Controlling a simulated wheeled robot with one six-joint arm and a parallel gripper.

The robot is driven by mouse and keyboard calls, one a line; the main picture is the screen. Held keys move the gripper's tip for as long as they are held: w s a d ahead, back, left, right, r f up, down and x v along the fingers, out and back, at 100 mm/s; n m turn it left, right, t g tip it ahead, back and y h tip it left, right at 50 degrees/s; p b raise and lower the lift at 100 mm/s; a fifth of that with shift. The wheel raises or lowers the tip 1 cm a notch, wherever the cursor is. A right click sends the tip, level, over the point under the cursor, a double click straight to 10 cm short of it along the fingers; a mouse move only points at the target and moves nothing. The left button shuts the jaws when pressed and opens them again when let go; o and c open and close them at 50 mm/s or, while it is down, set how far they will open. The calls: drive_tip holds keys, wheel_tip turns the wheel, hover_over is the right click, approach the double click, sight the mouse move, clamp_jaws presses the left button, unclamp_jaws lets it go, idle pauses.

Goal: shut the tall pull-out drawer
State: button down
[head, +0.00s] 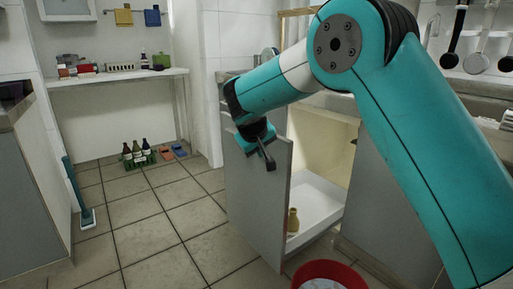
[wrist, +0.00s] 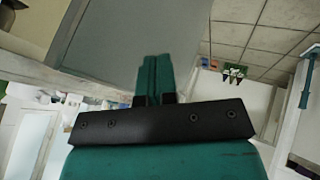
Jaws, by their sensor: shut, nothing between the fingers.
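The tall pull-out drawer (head: 256,205) stands out from the counter at the middle of the head view. It has a flat grey front and a white tray inside. A small tan bottle (head: 293,220) stands in the tray. My gripper (head: 254,146) is shut and empty at the upper part of the drawer front. In the wrist view the teal fingers (wrist: 153,78) lie together, seen against the grey drawer front (wrist: 125,35). I cannot tell whether they touch it. My arm hides part of the counter and the drawer's top.
A red bucket (head: 328,275) stands on the floor close to the drawer's right side. A crate of bottles (head: 138,156) and blue and orange items (head: 173,152) lie by the back wall. The tiled floor left of the drawer is clear.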

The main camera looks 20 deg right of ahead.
sight(272, 152)
drive_tip(key=shift+w+d+b, duration=0.3)
drive_tip(key=shift+d+b, duration=0.05)
drive_tip(key=shift+d, duration=0.6)
drive_tip(key=shift+w+d+b, duration=0.3)
drive_tip(key=shift+d, duration=0.65)
drive_tip(key=shift+r, duration=0.1)
drive_tip(key=shift+d, duration=0.1)
